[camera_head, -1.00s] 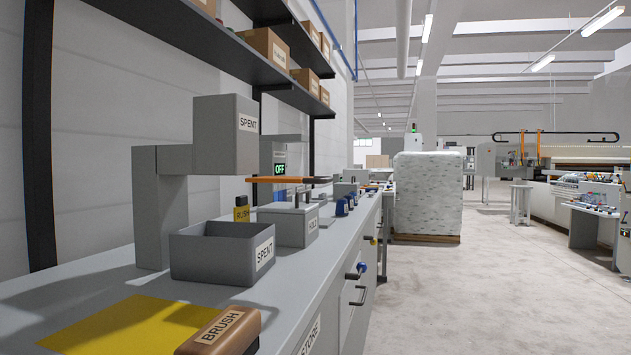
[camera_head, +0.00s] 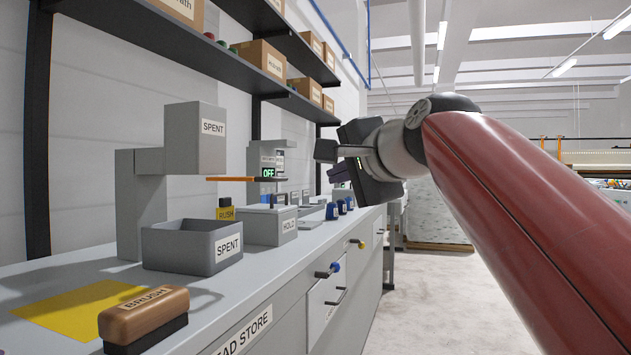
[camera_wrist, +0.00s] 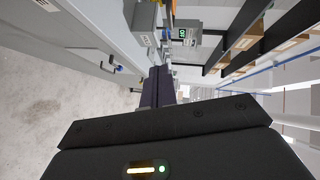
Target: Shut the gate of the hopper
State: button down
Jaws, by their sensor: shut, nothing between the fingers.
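The hopper (camera_head: 195,137) is a grey box labelled SPENT, held above the bench on a grey post. A flat orange gate (camera_head: 231,179) sticks out to the right from under the hopper. My gripper (camera_head: 326,151) is to the right of the hopper and gate, above the bench's front edge, apart from both. Its dark fingers are shut and empty. They also show in the wrist view (camera_wrist: 158,86), pointing up the picture toward the bench.
A grey bin (camera_head: 190,247) labelled SPENT stands under the hopper. A HOLD box (camera_head: 272,226) and a lit OFF display (camera_head: 268,172) are right of it. A brush (camera_head: 145,315) lies on the bench in front. A shelf with cartons (camera_head: 262,58) hangs above.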

jog(key=r, duration=0.2)
jog(key=p, duration=0.2)
send_near(285, 179)
jog(key=w+d, duration=0.2)
jog(key=w, duration=0.1)
jog(key=a, duration=0.1)
jog(key=w+a, duration=0.1)
jog(key=a+f, duration=0.1)
jog(key=shift+w+a+y, duration=0.25)
jog(key=shift+w+y, duration=0.05)
jog(key=shift+w, duration=0.05)
jog(key=shift+w+a+f, duration=0.1)
jog(key=shift+w+a, duration=0.1)
jog(key=shift+a, duration=0.2)
